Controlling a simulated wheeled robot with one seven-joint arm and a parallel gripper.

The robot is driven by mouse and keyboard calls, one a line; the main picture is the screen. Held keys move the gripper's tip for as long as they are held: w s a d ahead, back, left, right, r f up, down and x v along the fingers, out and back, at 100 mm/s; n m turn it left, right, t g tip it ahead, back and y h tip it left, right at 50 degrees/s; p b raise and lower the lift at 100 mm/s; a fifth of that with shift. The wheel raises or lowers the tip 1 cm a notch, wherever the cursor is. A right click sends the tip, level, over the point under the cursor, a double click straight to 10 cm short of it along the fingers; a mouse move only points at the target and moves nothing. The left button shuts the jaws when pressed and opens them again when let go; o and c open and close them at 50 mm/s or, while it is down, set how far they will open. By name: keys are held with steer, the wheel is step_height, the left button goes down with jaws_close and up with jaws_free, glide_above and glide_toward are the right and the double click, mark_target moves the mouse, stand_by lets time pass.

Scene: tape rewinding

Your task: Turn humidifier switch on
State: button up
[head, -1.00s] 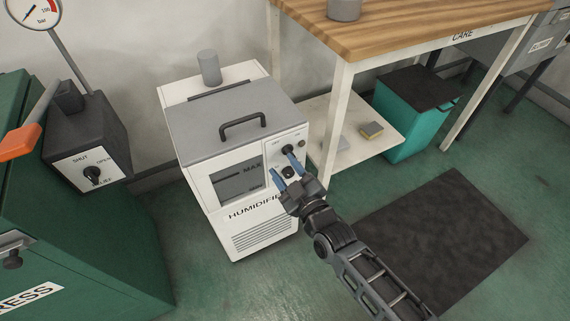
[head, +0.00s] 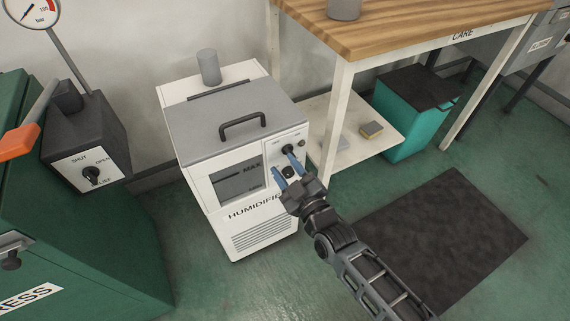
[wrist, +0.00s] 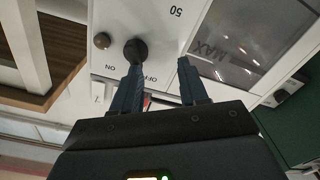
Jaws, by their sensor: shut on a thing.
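The humidifier (head: 232,120) is a white box with a grey lid, a black handle and a dark display window, standing on the floor at the centre of the head view. Its front panel (wrist: 155,20) fills the top of the wrist view, upside down, with ON and OFF labels and a black knob (wrist: 135,50). The switch's exact setting cannot be read.
A wooden-topped table (head: 420,25) with a low shelf stands to the right, close to the humidifier. A teal bin (head: 408,125) is under it. A green machine (head: 90,235) with a valve box (head: 90,140) stands left. A dark mat (head: 440,235) lies on the open floor.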

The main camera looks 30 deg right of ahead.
steer(key=s+p, duration=0.3)
steer(key=s, duration=0.5)
steer(key=shift+s+f+p, duration=0.2)
steer(key=shift+s+p, duration=0.15)
steer(key=shift+s, duration=0.05)
stand_by(0.4)
stand_by(0.5)
steer(key=s, duration=0.7)
steer(key=shift+s, duration=0.35)
steer(key=shift+a, duration=0.1)
